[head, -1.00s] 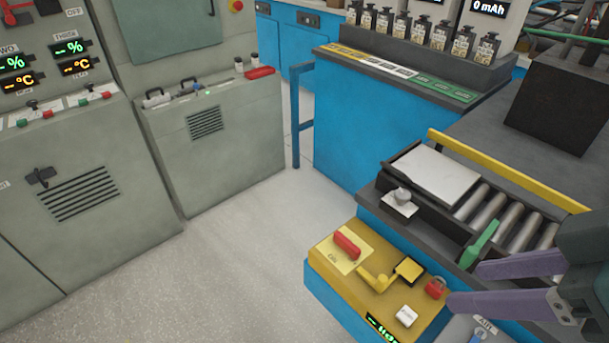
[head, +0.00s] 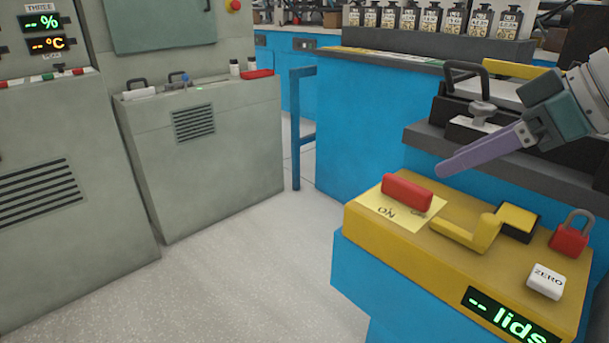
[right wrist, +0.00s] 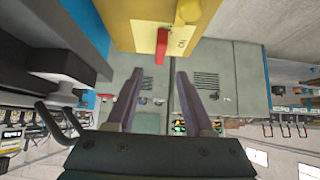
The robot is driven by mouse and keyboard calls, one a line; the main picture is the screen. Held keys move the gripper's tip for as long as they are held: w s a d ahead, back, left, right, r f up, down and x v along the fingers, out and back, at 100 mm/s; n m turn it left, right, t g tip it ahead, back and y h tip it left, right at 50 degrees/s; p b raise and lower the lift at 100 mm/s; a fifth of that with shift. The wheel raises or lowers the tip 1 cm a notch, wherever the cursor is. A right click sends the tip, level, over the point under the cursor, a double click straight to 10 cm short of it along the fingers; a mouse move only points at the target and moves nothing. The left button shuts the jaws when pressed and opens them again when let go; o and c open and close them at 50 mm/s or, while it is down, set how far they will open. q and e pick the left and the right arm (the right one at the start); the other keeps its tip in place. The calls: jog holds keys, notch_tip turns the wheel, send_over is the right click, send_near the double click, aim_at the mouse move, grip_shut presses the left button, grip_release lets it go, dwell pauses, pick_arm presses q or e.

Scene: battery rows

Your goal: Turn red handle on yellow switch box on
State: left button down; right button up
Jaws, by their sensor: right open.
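The yellow switch box (head: 395,252) stands on a blue base at the lower right of the head view. Its red handle (head: 408,191) is on a pale yellow label plate (head: 385,212), with the word ON in front of it. My right gripper (head: 443,170) hangs just above and to the right of the handle, apart from it. In the right wrist view, the open fingers (right wrist: 160,75) point toward the red handle (right wrist: 161,46), with nothing between them. My left gripper is in neither view.
A yellow lever (head: 470,234), a red padlock (head: 571,234) and a white ZERO button (head: 546,281) sit on the same box. A dark ledge with a grey knob (head: 481,113) rises behind it. Grey cabinets (head: 215,160) stand left, across open floor.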

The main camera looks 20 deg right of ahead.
aim_at(408, 183)
jog(key=b+x, duration=0.3)
jog(key=x, duration=0.6)
jog(key=shift+w+a+f, duration=0.1)
jog(key=shift+w+f, duration=0.1)
jog(key=shift+f, duration=0.1)
grip_shut()
